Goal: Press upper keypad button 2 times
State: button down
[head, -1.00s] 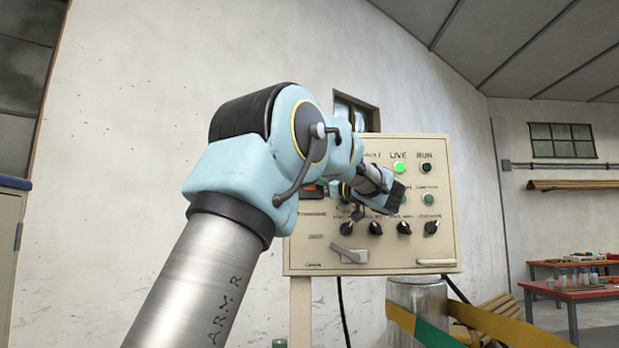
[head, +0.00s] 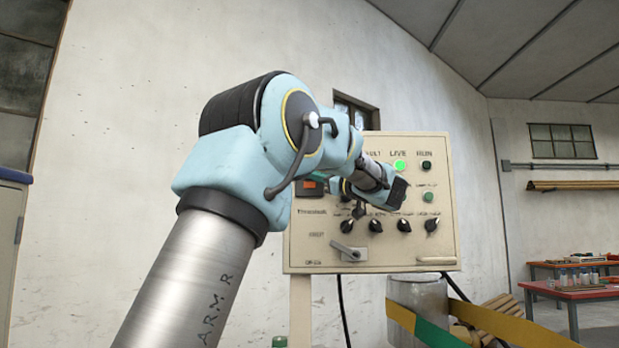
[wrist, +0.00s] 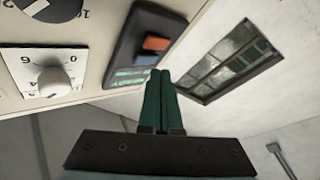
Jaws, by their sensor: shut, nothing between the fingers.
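The keypad is a dark unit on the cream control panel. In the wrist view the keypad (wrist: 142,46) has an orange button (wrist: 156,43), a grey-blue button (wrist: 147,60) beside it and a greenish display strip. In the head view the keypad (head: 310,188) shows partly beside my arm, with an orange-red patch. My gripper (wrist: 160,74) is shut and empty. Its green fingertips appear just beside the keypad's edge, close to the grey-blue button. I cannot tell whether they touch it. In the head view my wrist is in front of the panel and hides part of it.
The control panel (head: 385,255) carries several black knobs, a lever handle (head: 348,252) and a lit green LIVE lamp (head: 399,165). A white dial (wrist: 52,76) is near the keypad. A metal drum (head: 420,293) with green and yellow straps stands below. A red table (head: 575,292) is far right.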

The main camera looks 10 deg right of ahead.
jog(key=shift+s+a+b, duration=0.25)
jog(key=shift+s+b, duration=0.4)
jog(key=shift+s, duration=0.6)
jog(key=shift+s+a+b, duration=0.2)
jog(key=shift+s+b, duration=0.45)
jog(key=shift+s, duration=0.55)
dwell(0.9)
